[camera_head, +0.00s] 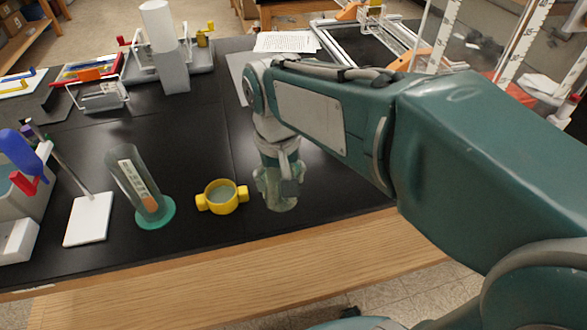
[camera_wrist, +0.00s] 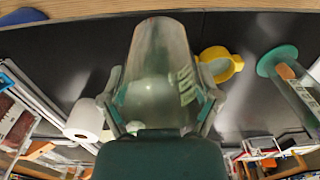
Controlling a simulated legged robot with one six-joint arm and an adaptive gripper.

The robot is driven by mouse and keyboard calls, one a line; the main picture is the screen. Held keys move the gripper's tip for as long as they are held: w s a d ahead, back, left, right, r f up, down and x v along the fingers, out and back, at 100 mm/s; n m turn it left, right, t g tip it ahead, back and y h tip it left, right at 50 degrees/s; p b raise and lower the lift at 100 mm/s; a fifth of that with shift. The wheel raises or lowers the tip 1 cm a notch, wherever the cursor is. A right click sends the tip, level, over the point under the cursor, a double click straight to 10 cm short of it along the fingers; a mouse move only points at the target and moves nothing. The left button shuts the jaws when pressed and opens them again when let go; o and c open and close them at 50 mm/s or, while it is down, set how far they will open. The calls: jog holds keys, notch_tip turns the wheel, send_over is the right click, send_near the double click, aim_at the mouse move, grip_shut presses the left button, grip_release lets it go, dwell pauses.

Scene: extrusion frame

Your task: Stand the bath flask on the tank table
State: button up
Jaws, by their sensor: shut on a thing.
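The bath flask is a clear, greenish glass vessel with white markings, seen in the wrist view (camera_wrist: 160,55) and partly in the head view (camera_head: 281,204). My gripper (camera_head: 278,187) points down and is shut around the flask; in the wrist view its two fingers (camera_wrist: 162,98) press on opposite sides of it. The flask is upright over the black-topped table (camera_head: 330,190), near its wooden front edge. I cannot tell whether its base touches the top. My gripper hides much of the flask in the head view.
A yellow two-handled ring (camera_head: 222,197) lies just left of the flask. A clear cylinder on a green base (camera_head: 155,212) and a white plate with a rod (camera_head: 88,220) stand farther left. A grey-white column (camera_head: 168,50) and papers (camera_head: 286,41) are at the back.

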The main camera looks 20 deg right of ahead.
jog(key=w+d+f, duration=0.2)
jog(key=w+f, duration=0.1)
jog(key=w, duration=0.1)
jog(key=w+d+f, duration=0.2)
jog(key=w+f, duration=0.1)
jog(key=w+d+f, duration=0.2)
jog(key=w+f, duration=0.1)
jog(key=w, duration=0.1)
jog(key=shift+w+f, duration=0.3)
jog(key=shift+w, duration=0.05)
jog(key=shift+w+d+f, duration=0.1)
jog(key=shift+d+f, duration=0.05)
jog(key=shift+f, duration=0.5)
jog(key=shift+w+d+f, duration=0.1)
jog(key=shift+f, duration=0.5)
jog(key=shift+d+f, duration=0.2)
jog(key=shift+f, duration=0.25)
jog(key=shift+a+f, duration=0.1)
jog(key=o, duration=1)
jog(key=shift+a, duration=0.1)
